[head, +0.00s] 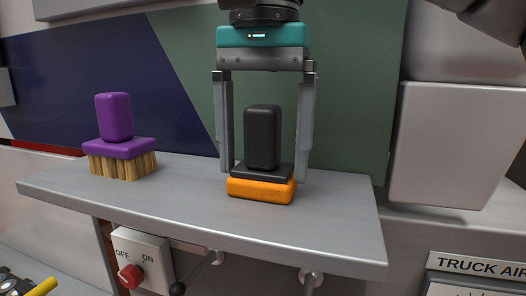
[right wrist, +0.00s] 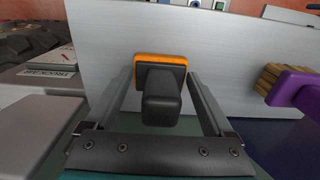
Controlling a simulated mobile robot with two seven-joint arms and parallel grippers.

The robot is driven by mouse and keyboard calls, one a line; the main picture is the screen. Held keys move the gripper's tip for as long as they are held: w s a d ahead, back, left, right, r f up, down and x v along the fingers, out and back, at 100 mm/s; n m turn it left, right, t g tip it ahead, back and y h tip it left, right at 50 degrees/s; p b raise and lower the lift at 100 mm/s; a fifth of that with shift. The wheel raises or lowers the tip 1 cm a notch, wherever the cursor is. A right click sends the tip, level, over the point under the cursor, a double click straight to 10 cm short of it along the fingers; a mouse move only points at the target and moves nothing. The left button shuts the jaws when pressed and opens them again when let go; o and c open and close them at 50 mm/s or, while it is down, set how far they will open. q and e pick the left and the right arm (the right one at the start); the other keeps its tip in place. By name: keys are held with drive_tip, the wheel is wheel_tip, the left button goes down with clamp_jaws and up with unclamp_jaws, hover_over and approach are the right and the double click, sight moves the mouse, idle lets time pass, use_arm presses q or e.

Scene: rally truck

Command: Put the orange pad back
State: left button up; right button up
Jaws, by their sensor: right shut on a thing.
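The orange pad (head: 262,190) has an orange sponge base, a black plate and an upright black block handle. It sits upright on the grey metal shelf (head: 200,216), near its right end. My right gripper (head: 265,176) comes down from above, its two long grey fingers on either side of the pad, shut on its base. The handle stands between the fingers. In the right wrist view the pad (right wrist: 161,57) lies between the fingertips, over the shelf (right wrist: 230,60). I cannot tell any gap under the pad. My left gripper is not in view.
A purple brush (head: 119,149) with tan bristles stands on the left of the shelf. A grey box-shaped panel (head: 455,145) is to the right. The shelf between brush and pad is clear.

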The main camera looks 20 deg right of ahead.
drive_tip(key=o, duration=1.5)
drive_tip(key=shift+f, duration=0.25)
